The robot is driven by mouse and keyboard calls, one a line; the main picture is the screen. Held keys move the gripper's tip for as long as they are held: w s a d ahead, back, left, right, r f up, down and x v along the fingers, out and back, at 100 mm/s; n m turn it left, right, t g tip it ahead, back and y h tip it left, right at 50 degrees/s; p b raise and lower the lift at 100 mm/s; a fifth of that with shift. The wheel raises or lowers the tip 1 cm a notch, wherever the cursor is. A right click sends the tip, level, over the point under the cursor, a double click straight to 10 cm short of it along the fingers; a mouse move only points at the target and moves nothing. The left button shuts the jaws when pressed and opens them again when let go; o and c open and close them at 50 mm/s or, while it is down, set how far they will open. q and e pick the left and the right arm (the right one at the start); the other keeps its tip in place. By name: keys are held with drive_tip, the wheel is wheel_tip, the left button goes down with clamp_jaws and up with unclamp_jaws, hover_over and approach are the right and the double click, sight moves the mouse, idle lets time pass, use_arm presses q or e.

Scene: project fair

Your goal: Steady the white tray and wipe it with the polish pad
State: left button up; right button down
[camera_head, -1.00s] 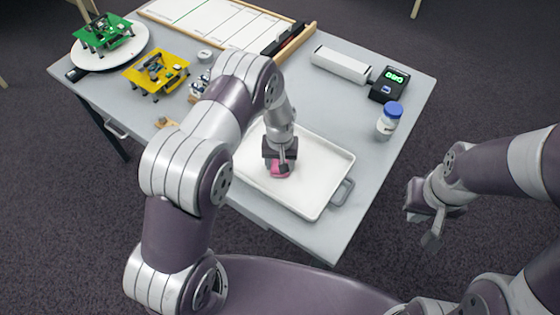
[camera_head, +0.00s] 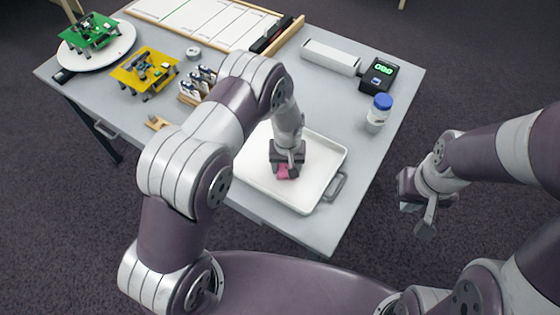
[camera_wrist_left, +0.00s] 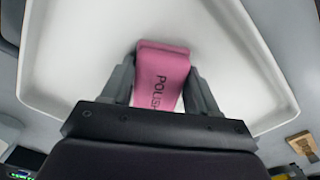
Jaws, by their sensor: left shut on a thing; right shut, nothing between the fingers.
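The white tray (camera_head: 310,200) lies near the front edge of the grey table, with a grey handle (camera_head: 335,186) at its right end. My left gripper (camera_head: 287,170) reaches down over the middle of the tray and is shut on the pink polish pad (camera_head: 287,173). In the left wrist view, the pad (camera_wrist_left: 163,72), lettered "POLISH", sits between the two fingers over the tray floor (camera_wrist_left: 95,50). I cannot tell whether the pad touches the tray. My right gripper (camera_head: 426,215) is shut and empty, off the table to the right of the tray and not touching it.
A blue-capped bottle (camera_head: 377,112), a black device with green digits (camera_head: 380,75) and a white box (camera_head: 331,57) stand behind the tray. Yellow (camera_head: 146,72) and green (camera_head: 90,32) stands are at the left. A whiteboard (camera_head: 205,20) lies at the back.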

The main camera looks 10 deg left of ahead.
use_arm(q)
drive_tip(key=shift+s+d, duration=0.25)
drive_tip(key=shift+d, duration=0.25)
drive_tip(key=shift+s+d, duration=0.1)
drive_tip(key=shift+d, duration=0.05)
drive_tip(key=shift+w+a, duration=0.4)
drive_tip(key=shift+a, duration=0.6)
drive_tip(key=shift+w+a, duration=0.4)
drive_tip(key=shift+a, duration=0.55)
drive_tip(key=shift+w+a, duration=0.4)
drive_tip(key=shift+a, duration=0.6)
drive_tip(key=shift+w+r, duration=0.1)
drive_tip(key=shift+s+d, duration=0.25)
drive_tip(key=shift+d, duration=0.5)
drive_tip(key=shift+s+d, duration=0.25)
drive_tip(key=shift+d, duration=0.45)
drive_tip(key=shift+s+d, duration=0.3)
drive_tip(key=shift+d, duration=0.4)
drive_tip(key=shift+s+d, duration=0.3)
drive_tip(key=shift+d, duration=0.4)
drive_tip(key=shift+d+f, duration=0.2)
drive_tip(key=shift+w+a+r, duration=0.1)
drive_tip(key=shift+w+a, duration=0.2)
drive_tip(key=shift+a, duration=0.5)
drive_tip(key=shift+w+a, duration=0.3)
drive_tip(key=shift+a, duration=0.5)
drive_tip(key=shift+w+a, duration=0.25)
drive_tip(key=shift+a, duration=0.45)
drive_tip(key=shift+w+a, duration=0.2)
drive_tip(key=shift+a, duration=0.5)
